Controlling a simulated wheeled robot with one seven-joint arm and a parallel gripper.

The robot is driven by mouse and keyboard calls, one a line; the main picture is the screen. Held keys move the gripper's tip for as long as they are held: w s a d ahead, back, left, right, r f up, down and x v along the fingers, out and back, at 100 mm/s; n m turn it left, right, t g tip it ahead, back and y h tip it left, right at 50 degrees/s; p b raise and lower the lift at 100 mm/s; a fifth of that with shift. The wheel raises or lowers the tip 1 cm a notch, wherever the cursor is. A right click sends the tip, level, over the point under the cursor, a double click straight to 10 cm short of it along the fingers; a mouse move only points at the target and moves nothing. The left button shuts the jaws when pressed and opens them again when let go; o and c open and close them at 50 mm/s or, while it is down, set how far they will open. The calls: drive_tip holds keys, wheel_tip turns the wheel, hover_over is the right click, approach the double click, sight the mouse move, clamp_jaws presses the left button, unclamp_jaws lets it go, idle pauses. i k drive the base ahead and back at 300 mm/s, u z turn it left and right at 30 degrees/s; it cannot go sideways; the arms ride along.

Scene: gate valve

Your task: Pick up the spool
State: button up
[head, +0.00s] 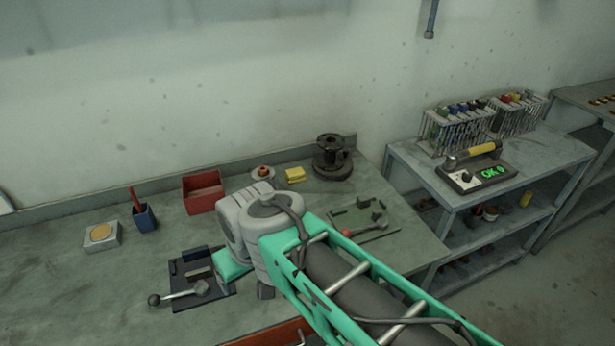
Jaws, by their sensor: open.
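The spool (332,157) is most likely the dark, round, flanged piece standing upright at the back right of the workbench, close to the wall. It looks like two stacked discs on a wider base. My arm comes in from the lower right, and its grey joint stands over the middle of the bench, to the left of and nearer than the spool.
A yellow block (295,174) and a small round piece (263,173) lie left of the spool. A red bin (203,191), blue cup (145,217) and two clamp fixtures (190,284) (362,219) stand on the bench (60,285). A side shelf (545,160) holds racks and a display.

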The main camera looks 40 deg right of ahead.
sight(329, 160)
drive_tip(key=z, duration=0.25)
drive_tip(key=k, duration=0.4)
drive_tip(key=z, duration=1.05)
drive_tip(key=k, duration=0.95)
drive_tip(key=z, duration=1)
drive_tip(key=i, duration=1.05)
drive_tip(key=u, duration=0.85)
drive_tip(key=i, duration=0.8)
drive_tip(key=u, duration=0.95)
